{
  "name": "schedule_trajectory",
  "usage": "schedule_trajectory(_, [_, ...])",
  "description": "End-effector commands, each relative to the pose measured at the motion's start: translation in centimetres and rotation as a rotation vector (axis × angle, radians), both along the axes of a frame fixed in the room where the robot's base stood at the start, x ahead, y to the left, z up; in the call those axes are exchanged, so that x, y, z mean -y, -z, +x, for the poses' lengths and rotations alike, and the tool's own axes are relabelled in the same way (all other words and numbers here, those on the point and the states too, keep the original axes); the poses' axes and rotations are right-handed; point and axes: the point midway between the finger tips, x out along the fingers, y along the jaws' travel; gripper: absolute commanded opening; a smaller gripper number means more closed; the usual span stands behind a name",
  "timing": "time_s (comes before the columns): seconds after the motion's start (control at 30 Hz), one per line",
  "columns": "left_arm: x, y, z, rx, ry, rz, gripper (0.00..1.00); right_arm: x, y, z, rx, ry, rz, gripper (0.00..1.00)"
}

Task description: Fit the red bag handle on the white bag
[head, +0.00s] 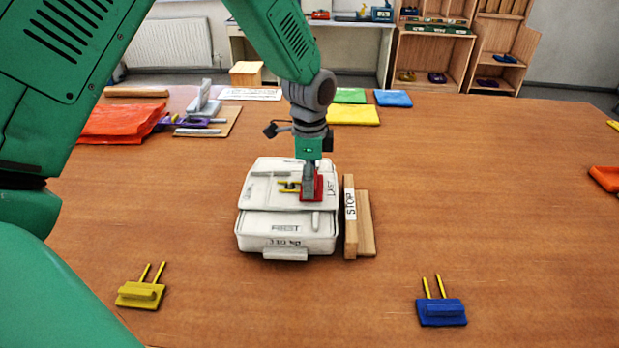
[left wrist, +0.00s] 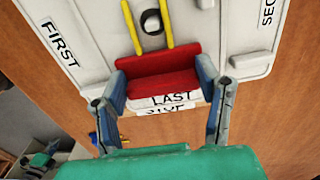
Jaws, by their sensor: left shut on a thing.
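The white bag (head: 262,222) lies on the table in the middle of the head view, with printed labels on its faces. The red bag handle (head: 318,188) is over the bag's top, near its right side, with two yellow prongs pointing left. My left gripper (head: 311,180) is shut on it from above. In the left wrist view, the gripper's fingers (left wrist: 163,80) hold the ends of the red handle (left wrist: 155,66). The prongs lie either side of a dark round hole in the white bag (left wrist: 95,35). I cannot tell whether the handle touches the bag.
A wooden stop block (head: 366,225) stands right beside the bag. A yellow handle (head: 140,293) and a blue handle (head: 441,312) lie in front. A red sheet (head: 120,123) and several flat coloured pieces lie at the back.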

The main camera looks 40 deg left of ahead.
Motion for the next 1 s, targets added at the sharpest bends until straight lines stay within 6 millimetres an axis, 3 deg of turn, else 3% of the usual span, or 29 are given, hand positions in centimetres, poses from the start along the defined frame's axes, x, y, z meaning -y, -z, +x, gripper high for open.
schedule_trajectory(1.0, [-0.02, -0.09, 0.78, 0.004, 0.0, 0.0, 0.35, 0.02, -0.87, 0.01, 0.0, 0.001, 0.0, 0.0])
